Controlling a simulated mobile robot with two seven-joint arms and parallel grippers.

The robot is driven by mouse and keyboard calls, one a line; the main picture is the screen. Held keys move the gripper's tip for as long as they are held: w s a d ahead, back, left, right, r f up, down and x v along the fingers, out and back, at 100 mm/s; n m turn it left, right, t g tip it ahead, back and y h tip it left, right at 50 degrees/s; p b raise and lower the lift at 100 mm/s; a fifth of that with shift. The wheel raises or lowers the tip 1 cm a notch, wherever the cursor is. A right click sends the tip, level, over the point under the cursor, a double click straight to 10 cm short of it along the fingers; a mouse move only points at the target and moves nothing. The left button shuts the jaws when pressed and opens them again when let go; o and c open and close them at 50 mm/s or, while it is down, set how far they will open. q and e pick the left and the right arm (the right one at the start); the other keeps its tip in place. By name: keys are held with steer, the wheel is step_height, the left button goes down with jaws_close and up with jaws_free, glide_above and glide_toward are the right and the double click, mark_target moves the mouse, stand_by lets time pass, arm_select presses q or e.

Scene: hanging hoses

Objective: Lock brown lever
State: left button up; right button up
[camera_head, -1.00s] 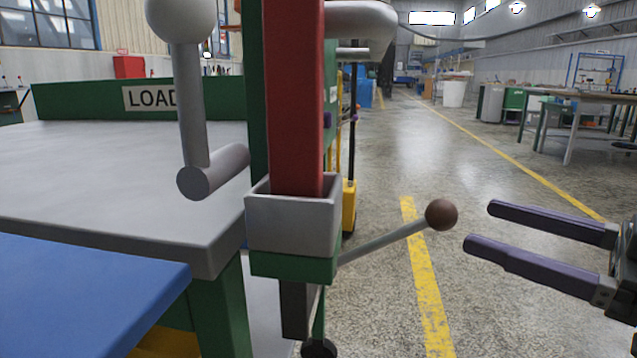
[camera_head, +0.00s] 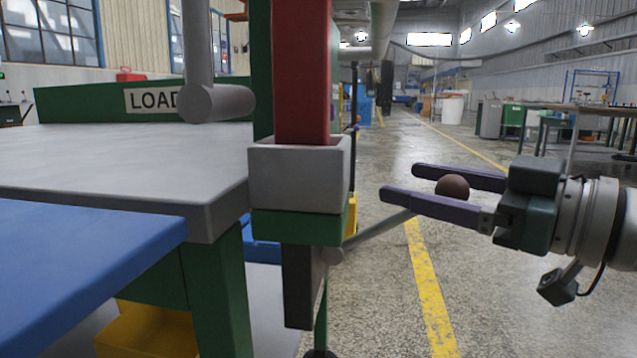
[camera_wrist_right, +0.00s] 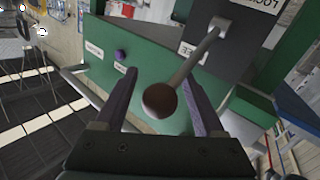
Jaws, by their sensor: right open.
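The brown lever is a grey rod with a brown ball knob (camera_head: 453,187). Its rod rises to the right from a pivot under the grey box on the green post. My right gripper (camera_head: 400,182) is open, and its two purple fingers lie on either side of the knob in the head view. In the right wrist view the brown knob (camera_wrist_right: 160,100) sits between the two open fingers (camera_wrist_right: 158,82), with a gap visible on each side. The rod runs up and right to its pivot on a dark plate. My left gripper is not in view.
A grey-topped table (camera_head: 120,165) with a "LOAD" sign and a blue panel (camera_head: 80,265) fill the left side. A red column (camera_head: 302,70) stands in the grey box (camera_head: 298,175). A grey handle (camera_head: 215,103) hangs left of it. Open floor lies to the right.

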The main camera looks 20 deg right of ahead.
jaws_close()
stand_by(0.5)
steer(key=shift+f, duration=0.1)
stand_by(0.8)
